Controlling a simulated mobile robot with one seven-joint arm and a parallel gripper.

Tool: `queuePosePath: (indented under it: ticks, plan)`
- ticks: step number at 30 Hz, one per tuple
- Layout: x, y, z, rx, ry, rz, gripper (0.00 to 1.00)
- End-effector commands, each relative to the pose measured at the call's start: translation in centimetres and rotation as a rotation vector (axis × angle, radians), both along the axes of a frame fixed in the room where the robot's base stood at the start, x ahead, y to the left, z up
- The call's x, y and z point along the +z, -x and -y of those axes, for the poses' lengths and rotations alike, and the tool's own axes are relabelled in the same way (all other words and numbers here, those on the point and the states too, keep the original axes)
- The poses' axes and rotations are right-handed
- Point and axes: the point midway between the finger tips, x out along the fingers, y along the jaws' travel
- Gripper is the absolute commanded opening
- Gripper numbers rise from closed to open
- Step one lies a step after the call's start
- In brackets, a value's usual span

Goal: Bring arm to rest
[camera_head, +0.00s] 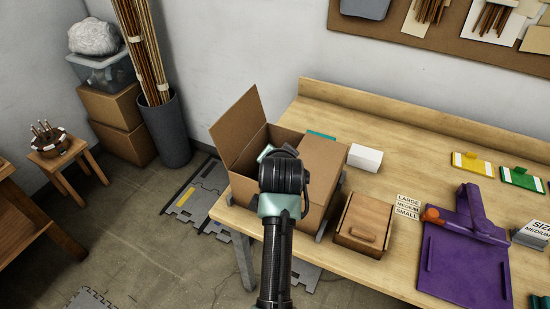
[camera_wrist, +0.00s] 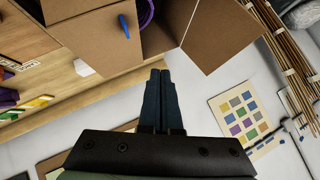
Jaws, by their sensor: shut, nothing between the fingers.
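My arm rises from the bottom of the head view, with its black and pale-green wrist in front of the open cardboard box (camera_head: 325,165). My gripper's fingertips are hidden behind the wrist there. In the wrist view my gripper (camera_wrist: 160,72) shows its two dark fingers pressed together, with nothing between them. The cardboard box (camera_wrist: 90,35) appears above the fingers, apart from them as far as I can tell. A blue piece (camera_wrist: 125,26) and a purple curved thing (camera_wrist: 146,12) show at its opening.
The workbench (camera_head: 400,120) carries a wooden lidded box (camera_head: 364,224), a white block (camera_head: 365,157), a purple fixture (camera_head: 465,255) and yellow (camera_head: 472,162) and green (camera_head: 522,178) clip pieces. A grey bin of canes (camera_head: 165,130) stands at left.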

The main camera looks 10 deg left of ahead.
Motion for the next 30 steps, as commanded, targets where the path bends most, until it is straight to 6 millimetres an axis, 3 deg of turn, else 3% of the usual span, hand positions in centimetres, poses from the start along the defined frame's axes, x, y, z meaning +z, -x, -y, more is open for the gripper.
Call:
queuePosePath:
  ticks: [9, 15, 17, 20, 23, 26, 30]
  plan:
    - [1.8, 1.9, -0.6, -0.001, 0.001, -0.001, 0.0]
    - [2.2, 2.0, -0.6, 0.001, 0.002, 0.005, 0.0]
    - [3.4, 1.7, -0.4, 0.005, 0.01, 0.045, 0.0]
    - [7.7, 1.2, 0.2, 0.021, 0.046, 0.181, 0.0]
    - [14.5, 1.4, 1.2, 0.034, 0.11, 0.39, 0.0]
    - [21.9, 3.2, 2.3, 0.035, 0.196, 0.618, 0.0]
    - [31.5, 8.0, 3.8, 0.005, 0.332, 0.922, 0.0]
